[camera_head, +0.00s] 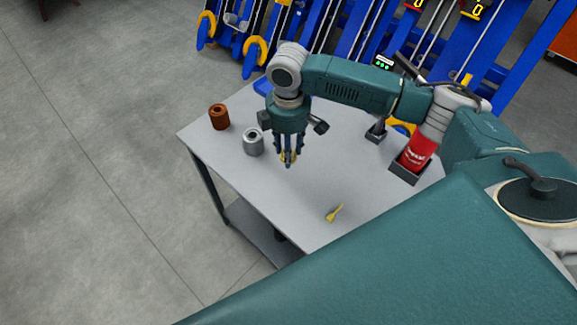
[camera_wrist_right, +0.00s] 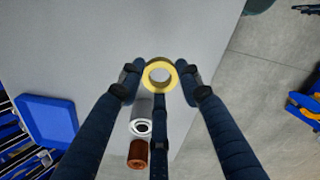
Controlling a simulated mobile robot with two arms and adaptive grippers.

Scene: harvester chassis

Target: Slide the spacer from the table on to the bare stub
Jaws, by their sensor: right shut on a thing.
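My right gripper (camera_head: 288,160) points down over the near-left part of the table and is shut on a yellow ring (camera_wrist_right: 160,62), which looks like the spacer. In the right wrist view the ring sits between the three dark fingers of my right gripper (camera_wrist_right: 160,80), its hole facing the camera. Whether the ring touches the tabletop is hard to tell. I cannot make out a bare stub in either view. My left gripper is not in view.
On the grey table (camera_head: 270,205) stand a silver hollow cylinder (camera_head: 253,147), a brown one (camera_head: 219,117) and a red can (camera_head: 416,155) in a dark holder. A small yellow piece (camera_head: 334,212) lies near the front. A blue tray (camera_wrist_right: 45,125) is at the back. Blue machinery (camera_head: 340,40) stands behind.

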